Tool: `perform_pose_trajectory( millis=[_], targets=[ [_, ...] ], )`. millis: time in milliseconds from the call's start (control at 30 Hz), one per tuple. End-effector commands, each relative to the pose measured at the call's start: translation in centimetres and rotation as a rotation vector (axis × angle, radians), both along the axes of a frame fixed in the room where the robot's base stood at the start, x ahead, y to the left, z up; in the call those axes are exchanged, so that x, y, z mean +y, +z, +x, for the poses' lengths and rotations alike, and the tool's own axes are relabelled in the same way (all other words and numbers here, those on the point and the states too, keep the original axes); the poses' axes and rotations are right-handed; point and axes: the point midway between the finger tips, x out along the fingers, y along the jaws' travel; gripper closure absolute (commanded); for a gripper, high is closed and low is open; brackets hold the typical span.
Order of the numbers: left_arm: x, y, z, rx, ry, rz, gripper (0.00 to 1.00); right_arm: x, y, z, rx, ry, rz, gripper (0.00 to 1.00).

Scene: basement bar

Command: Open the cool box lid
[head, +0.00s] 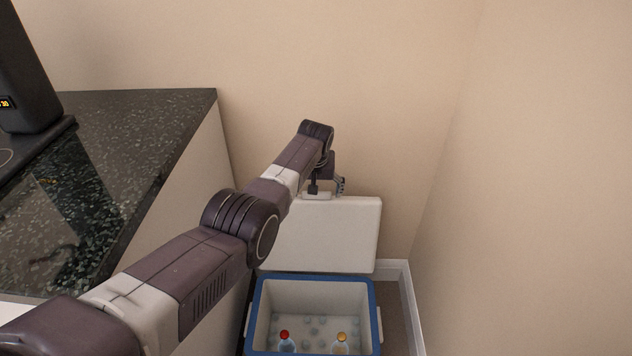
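The cool box (263,305) stands on the floor in the corner, with a blue rim and a white inside. Its white lid (325,240) stands raised, roughly upright, behind the box, so the box is open to view. My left arm reaches in from the left, and my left gripper (327,188) is at the lid's top edge, close to a small pale piece there. Whether the fingers touch or grip the lid is unclear. My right gripper is not in view.
Two bottles, one with a red cap (285,335) and one with a yellow cap (341,337), stand in the box among ice-like lumps. A dark speckled counter (150,125) is on the left, bearing a black appliance (28,75). Beige walls close in behind and right.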

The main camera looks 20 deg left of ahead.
Motion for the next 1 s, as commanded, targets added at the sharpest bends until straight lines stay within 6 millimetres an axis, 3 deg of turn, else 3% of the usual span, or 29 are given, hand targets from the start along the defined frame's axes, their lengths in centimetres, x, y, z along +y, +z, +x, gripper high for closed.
perform_pose_trajectory(
  millis=[300, 800, 1000],
  targets=[
    [-0.2, 2.1, -0.9, -0.001, 0.001, 0.000, 0.17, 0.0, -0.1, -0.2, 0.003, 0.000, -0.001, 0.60],
    [-0.9, 9.5, -3.3, -0.004, 0.000, 0.000, 0.17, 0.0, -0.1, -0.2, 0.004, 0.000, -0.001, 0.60],
    [-1.1, 10.9, -3.8, -0.002, 0.000, 0.001, 0.17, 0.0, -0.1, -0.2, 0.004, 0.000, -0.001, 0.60]
  ],
)
